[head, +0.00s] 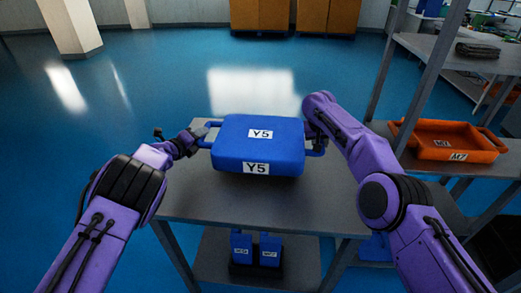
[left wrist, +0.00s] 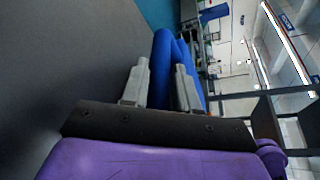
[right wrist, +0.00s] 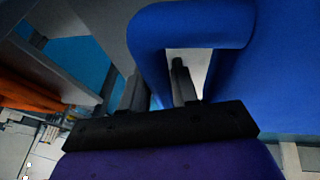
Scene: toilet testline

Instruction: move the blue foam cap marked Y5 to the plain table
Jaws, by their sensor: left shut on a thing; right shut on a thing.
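The blue foam cap marked Y5 (head: 258,138) is over the middle of the grey table (head: 290,205) in the head view, its labels facing up and towards me. I cannot tell whether it touches the tabletop. It has a loop handle on each side. My left gripper (head: 199,139) is shut on its left handle; the left wrist view shows the fingers (left wrist: 160,85) on either side of the blue handle (left wrist: 163,65). My right gripper (right wrist: 160,85) is shut on the right handle (right wrist: 190,25), one finger inside the loop. In the head view the right fingers are mostly hidden by my arm.
An orange tray (head: 455,141) sits on a grey shelf rack at the right. Small blue labelled parts (head: 256,250) stand on the table's lower shelf. Orange-brown boxes (head: 295,15) are at the back. The blue floor behind the table is clear.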

